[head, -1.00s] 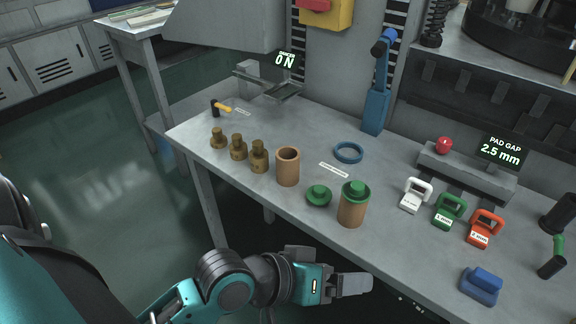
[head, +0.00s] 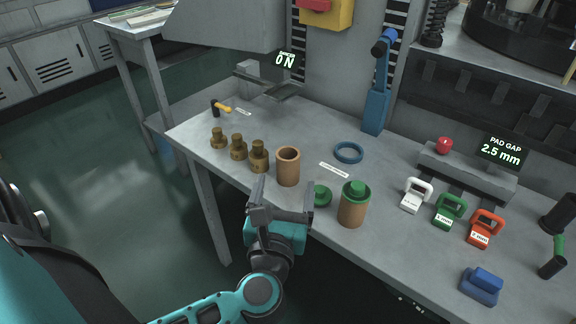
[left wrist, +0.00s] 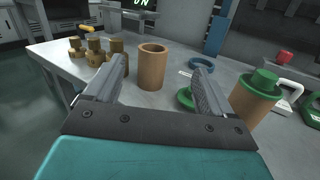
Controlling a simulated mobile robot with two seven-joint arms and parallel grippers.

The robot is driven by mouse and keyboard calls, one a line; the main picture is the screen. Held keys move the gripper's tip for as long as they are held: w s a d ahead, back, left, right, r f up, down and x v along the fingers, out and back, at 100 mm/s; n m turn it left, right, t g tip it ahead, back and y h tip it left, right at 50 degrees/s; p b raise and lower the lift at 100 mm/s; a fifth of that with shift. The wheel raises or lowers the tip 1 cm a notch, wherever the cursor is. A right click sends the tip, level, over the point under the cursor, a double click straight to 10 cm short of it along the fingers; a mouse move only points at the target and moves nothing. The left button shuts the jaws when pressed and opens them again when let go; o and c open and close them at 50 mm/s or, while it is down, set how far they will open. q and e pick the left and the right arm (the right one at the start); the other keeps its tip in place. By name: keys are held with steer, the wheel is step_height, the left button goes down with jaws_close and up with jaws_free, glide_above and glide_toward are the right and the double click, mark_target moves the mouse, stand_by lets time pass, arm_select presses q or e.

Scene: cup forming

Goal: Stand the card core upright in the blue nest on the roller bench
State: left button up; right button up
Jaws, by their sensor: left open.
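The card core (head: 288,167) is a brown open tube standing upright on the grey bench. It also shows in the left wrist view (left wrist: 153,68), ahead of and between the fingers. A second brown tube (head: 351,208) stands to its right with a green plug in its top. The blue nest looks to be the blue ring (head: 348,152) lying flat behind them; part of it shows in the left wrist view (left wrist: 206,66). My left gripper (head: 283,196) is open and empty, in front of the core and apart from it. My right gripper is not in view.
A green cap (head: 321,195) lies close to my left gripper's right finger. Brass weights (head: 238,147) stand left of the core. White, green and orange gauges (head: 449,210) and a blue block (head: 481,287) lie at right. A blue post (head: 376,110) stands behind the ring.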

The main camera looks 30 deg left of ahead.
arm_select(q)
steer(key=n, duration=0.1)
steer(key=g+y, duration=0.1)
glide_toward(289, 148)
steer(key=x, duration=0.4)
steer(key=shift+a+f, duration=0.3)
steer(key=shift+a, duration=0.2)
steer(key=shift+d+r+b+x, duration=0.15)
steer(key=shift+b+x, duration=0.15)
steer(key=shift+x, duration=1)
steer(key=shift+d+r+b+x, duration=0.15)
steer(key=shift+b+x, duration=0.1)
steer(key=shift+x, duration=1.1)
steer(key=shift+w+d, duration=0.1)
steer(key=shift+w, duration=0.05)
steer(key=shift+c, duration=0.2)
steer(key=c, duration=1)
